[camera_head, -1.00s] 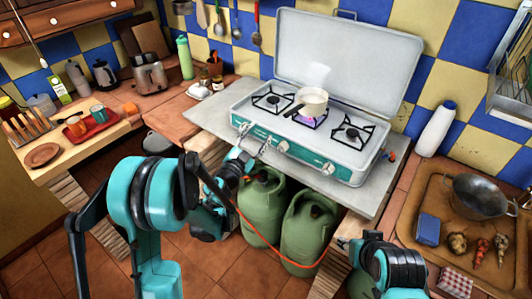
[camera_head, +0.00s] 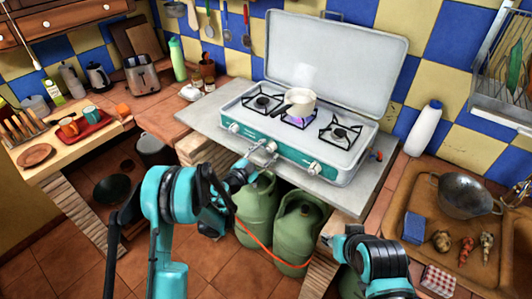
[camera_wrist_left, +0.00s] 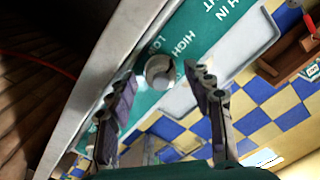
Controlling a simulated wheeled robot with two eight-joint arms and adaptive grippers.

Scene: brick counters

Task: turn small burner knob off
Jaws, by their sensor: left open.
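The stove (camera_head: 285,145) has a teal front with several silver knobs. The middle knob (camera_head: 271,146) is at my left gripper (camera_head: 262,152), which reaches in from the left. In the left wrist view the knob (camera_wrist_left: 160,70) lies just beyond and between the open fingers of the left gripper (camera_wrist_left: 165,105), apart from both; "HIGH" and "LO" lettering shows beside it. A bluish-purple flame (camera_head: 297,122) burns under the pot (camera_head: 300,101) on the middle burner. My right gripper (camera_head: 335,240) is low at the right, away from the stove; its fingers are too small to read.
Another knob (camera_head: 234,127) is to the left and one (camera_head: 314,168) to the right. Two green gas bottles (camera_head: 297,232) with an orange hose (camera_head: 262,243) stand below the counter (camera_head: 206,114). The raised lid (camera_head: 335,58) stands behind the burners.

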